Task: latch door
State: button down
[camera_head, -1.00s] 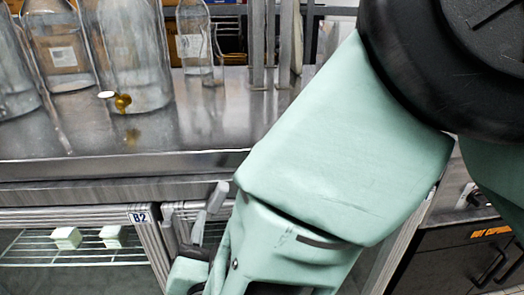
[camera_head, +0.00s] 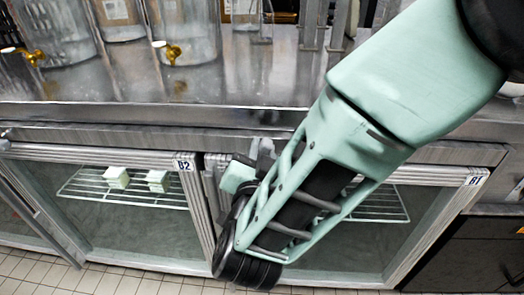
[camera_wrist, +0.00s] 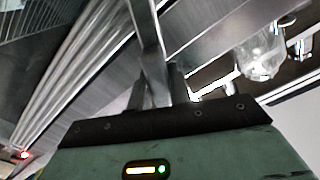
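In the head view, two glass-fronted doors sit side by side under the steel counter. The door labelled B2 (camera_head: 182,165) is on the left and the door labelled B1 (camera_head: 476,181) is on the right, partly hidden by my arm. A grey metal latch handle (camera_head: 264,152) is near the top where the doors meet. My gripper is at this handle, its fingers mostly hidden there. In the wrist view, a metal bar (camera_wrist: 147,35) runs down between the fingers of my gripper (camera_wrist: 158,92). I cannot tell whether they press on it.
Glass dispensers with brass taps (camera_head: 172,51) stand on the steel counter (camera_head: 240,85) above the doors. White blocks (camera_head: 117,177) sit on a wire shelf behind the B2 glass. A dark cabinet (camera_head: 470,255) stands at the right. Tiled floor (camera_head: 130,287) shows in front.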

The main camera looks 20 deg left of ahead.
jog(key=shift+s+a+r+n+p, duration=0.1)
jog(key=shift+a+r+n+p, duration=0.1)
jog(key=shift+n+p, duration=0.45)
jog(key=shift+a+r+n+p, duration=0.15)
jog(key=shift+n+p, duration=0.25)
jog(key=shift+n, duration=0.35)
jog(key=n, duration=0.1)
jog(key=n+p, duration=0.1)
jog(key=shift+a+f+n, duration=0.25)
jog(key=shift+n, duration=0.15)
jog(key=c, duration=1.3)
grip_release()
jog(key=shift+s, duration=0.2)
jog(key=v, duration=1.7)
jog(key=shift+d, duration=0.15)
